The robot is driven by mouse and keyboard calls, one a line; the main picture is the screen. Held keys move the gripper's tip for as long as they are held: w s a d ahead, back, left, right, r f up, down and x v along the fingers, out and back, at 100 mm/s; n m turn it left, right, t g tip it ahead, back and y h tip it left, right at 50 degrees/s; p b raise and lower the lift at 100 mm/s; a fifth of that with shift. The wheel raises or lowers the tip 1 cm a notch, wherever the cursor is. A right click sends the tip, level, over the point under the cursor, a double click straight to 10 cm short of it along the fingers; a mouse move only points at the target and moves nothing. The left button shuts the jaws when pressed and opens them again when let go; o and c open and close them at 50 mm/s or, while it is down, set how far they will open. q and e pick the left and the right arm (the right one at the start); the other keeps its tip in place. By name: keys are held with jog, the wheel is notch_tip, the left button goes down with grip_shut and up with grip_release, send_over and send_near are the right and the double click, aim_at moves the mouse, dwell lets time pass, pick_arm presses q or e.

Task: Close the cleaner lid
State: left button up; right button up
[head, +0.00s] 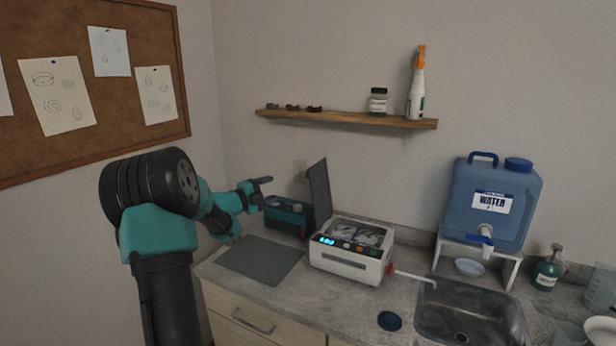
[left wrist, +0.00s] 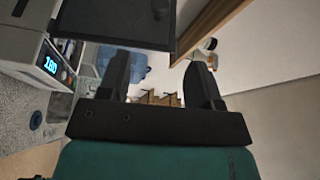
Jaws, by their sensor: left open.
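The white cleaner (head: 345,262) stands on the counter with a lit blue display and buttons on its front. Its dark lid (head: 319,190) stands raised, nearly upright, at the cleaner's left side. The tub's inside shows in the head view. My left gripper (head: 266,188) is to the left of the lid, apart from it. In the left wrist view the gripper (left wrist: 160,85) has its fingers apart with nothing between them. The lid (left wrist: 118,22) shows at the top of that view, and the cleaner (left wrist: 28,45) at upper left. My right gripper is not in view.
A teal and black box (head: 288,216) sits behind the grey mat (head: 260,259), left of the cleaner. A blue water container (head: 490,200) stands on a white stand at right. A sink (head: 470,312) lies in front of it. A shelf (head: 345,118) hangs above.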

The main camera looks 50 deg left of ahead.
aim_at(316, 193)
pick_arm(q)
jog(key=w, duration=1)
jog(key=w+r, duration=0.1)
jog(key=w, duration=0.5)
jog(key=shift+w+d, duration=0.1)
jog(key=shift+d, duration=0.2)
grip_shut()
